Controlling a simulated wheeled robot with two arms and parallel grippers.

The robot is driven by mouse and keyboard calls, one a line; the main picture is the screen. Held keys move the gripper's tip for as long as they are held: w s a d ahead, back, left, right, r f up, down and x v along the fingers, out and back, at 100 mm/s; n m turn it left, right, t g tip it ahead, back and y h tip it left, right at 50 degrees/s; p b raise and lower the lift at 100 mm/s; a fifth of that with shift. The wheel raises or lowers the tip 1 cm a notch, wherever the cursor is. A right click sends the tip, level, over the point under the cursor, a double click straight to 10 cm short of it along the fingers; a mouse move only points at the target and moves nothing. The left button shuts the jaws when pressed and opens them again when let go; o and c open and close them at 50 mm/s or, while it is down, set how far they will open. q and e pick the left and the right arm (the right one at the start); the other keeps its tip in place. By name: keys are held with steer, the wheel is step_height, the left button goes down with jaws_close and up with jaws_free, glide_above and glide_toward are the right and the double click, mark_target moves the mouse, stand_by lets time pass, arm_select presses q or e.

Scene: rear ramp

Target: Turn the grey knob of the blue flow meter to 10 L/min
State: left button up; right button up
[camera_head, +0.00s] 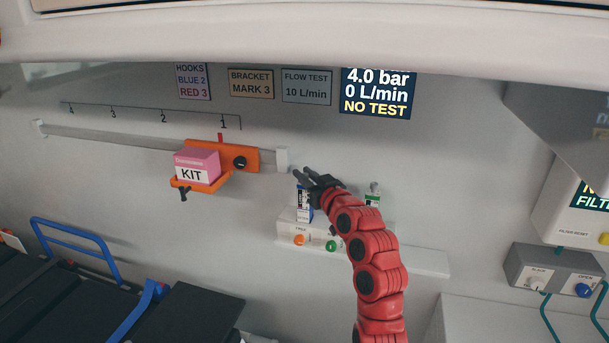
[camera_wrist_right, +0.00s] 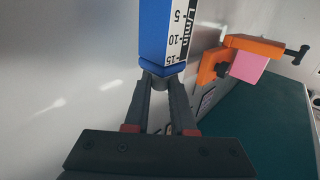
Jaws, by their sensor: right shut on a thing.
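The blue flow meter (camera_head: 304,214) stands on the white wall unit, partly hidden by my right gripper (camera_head: 304,172). In the right wrist view the blue flow meter (camera_wrist_right: 153,30) fills the top, its L/min scale upside down with 5, 10 and 15 visible. Its grey knob (camera_wrist_right: 156,80) sits at the end of the blue body, between the fingertips of my right gripper (camera_wrist_right: 158,84), which is shut on it. The wall display (camera_head: 376,94) reads 4.0 bar, 0 L/min, NO TEST. My left gripper is out of view.
A sign (camera_head: 307,87) reads FLOW TEST 10 L/min. A second, green-marked flow meter (camera_head: 373,196) stands to the right behind my arm. An orange bracket (camera_head: 246,158) with a pink KIT box (camera_head: 198,166) sits on the rail to the left. A grey control box (camera_head: 552,272) is at right.

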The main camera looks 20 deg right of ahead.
jaws_close()
